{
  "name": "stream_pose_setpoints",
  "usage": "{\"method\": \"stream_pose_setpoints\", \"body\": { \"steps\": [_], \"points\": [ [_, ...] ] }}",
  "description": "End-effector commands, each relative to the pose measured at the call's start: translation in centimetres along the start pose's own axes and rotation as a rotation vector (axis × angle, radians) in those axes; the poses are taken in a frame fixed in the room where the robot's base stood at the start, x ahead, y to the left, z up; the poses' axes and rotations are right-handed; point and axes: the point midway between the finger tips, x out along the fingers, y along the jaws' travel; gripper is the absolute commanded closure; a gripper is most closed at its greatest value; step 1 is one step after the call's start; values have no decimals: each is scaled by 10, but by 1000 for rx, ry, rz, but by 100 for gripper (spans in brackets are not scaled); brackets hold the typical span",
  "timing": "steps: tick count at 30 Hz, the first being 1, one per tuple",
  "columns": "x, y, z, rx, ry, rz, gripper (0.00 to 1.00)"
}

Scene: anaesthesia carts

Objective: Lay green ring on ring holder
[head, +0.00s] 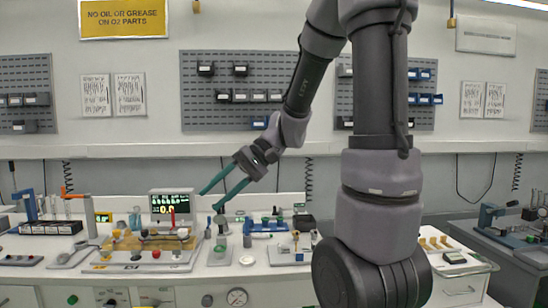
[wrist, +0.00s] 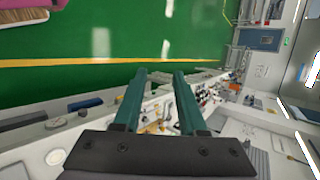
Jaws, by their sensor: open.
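My gripper (head: 208,201) has two teal fingers, spread apart with nothing between them, in the air above the middle-left of the workbench. The same gripper (wrist: 160,73) shows open and empty in the wrist view, with the bench and green floor beyond it. I cannot pick out the green ring for certain in either view; the bench items are too small. A small upright post on a pale base (head: 220,247) stands below my gripper, with a greenish part low on it. I cannot tell whether it is the ring holder.
A display box (head: 172,206) stands behind a wooden block with coloured parts (head: 155,240). A dark tube rack (head: 50,228) is at left, a blue valve assembly (head: 265,227) right of the post. My arm hides part of the bench at right. The air around my gripper is clear.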

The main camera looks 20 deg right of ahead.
Motion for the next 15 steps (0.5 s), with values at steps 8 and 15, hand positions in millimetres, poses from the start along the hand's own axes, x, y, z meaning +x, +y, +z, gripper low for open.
{"method": "stream_pose_setpoints", "body": {
  "steps": [8, 15],
  "points": [
    [-68, 17, 45, -72, 340, 387, 59],
    [-124, 16, 59, -111, 666, 510, 59]
  ]
}}
